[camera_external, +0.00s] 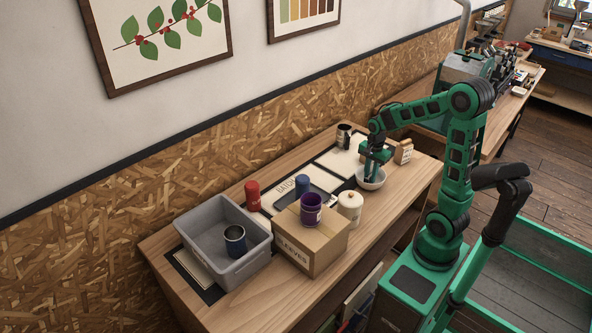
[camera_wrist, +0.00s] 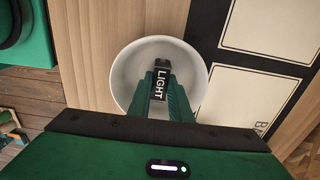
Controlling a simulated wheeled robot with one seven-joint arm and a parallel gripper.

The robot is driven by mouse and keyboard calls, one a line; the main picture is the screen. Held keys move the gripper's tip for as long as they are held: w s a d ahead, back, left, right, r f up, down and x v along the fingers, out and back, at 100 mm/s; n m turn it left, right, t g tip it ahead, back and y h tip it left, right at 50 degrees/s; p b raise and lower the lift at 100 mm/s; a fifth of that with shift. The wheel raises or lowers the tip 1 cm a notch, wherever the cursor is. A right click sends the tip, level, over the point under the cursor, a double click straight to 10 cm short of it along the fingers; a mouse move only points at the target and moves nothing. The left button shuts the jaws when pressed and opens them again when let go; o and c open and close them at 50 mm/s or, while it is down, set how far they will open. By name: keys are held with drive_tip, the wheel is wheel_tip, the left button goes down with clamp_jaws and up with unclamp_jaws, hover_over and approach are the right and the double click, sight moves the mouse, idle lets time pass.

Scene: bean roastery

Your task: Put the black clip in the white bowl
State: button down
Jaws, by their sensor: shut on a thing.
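The white bowl (camera_external: 371,182) stands on the wooden table, under my gripper (camera_external: 374,168). In the wrist view the bowl (camera_wrist: 128,75) shows from above, and my gripper (camera_wrist: 163,92) points down over its inside. The green fingers are shut on the black clip (camera_wrist: 161,67), which bears a white label reading "LIGHT". The clip lies within the bowl's outline in that view. I cannot tell whether it touches the bowl's bottom. In the external view the clip is too small or hidden to make out.
A cardboard box (camera_external: 311,243) with a purple cup (camera_external: 311,209) on it stands left of the bowl, near a cream lidded jar (camera_external: 350,207). A grey bin (camera_external: 222,241) holds a dark mug.

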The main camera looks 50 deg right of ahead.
sight(370, 176)
drive_tip(key=shift+f, duration=0.5)
drive_tip(key=c, duration=1.6)
unclamp_jaws()
drive_tip(key=shift+f, duration=0.1)
wheel_tip(370, 176, up, 11)
drive_tip(key=s+d+f+n, duration=0.1)
drive_tip(key=s+n, duration=0.3)
drive_tip(key=s, duration=0.3)
drive_tip(key=s+d+f+n, duration=0.1)
drive_tip(key=s+n, duration=0.2)
drive_tip(key=s, duration=0.4)
drive_tip(key=s+d+f+n, duration=0.1)
drive_tip(key=s+n, duration=0.3)
drive_tip(key=s, duration=0.4)
drive_tip(key=shift+d+f+n, duration=0.15)
drive_tip(key=shift+f+n, duration=0.15)
drive_tip(key=shift+f, duration=0.2)
drive_tip(key=shift+w, duration=0.1)
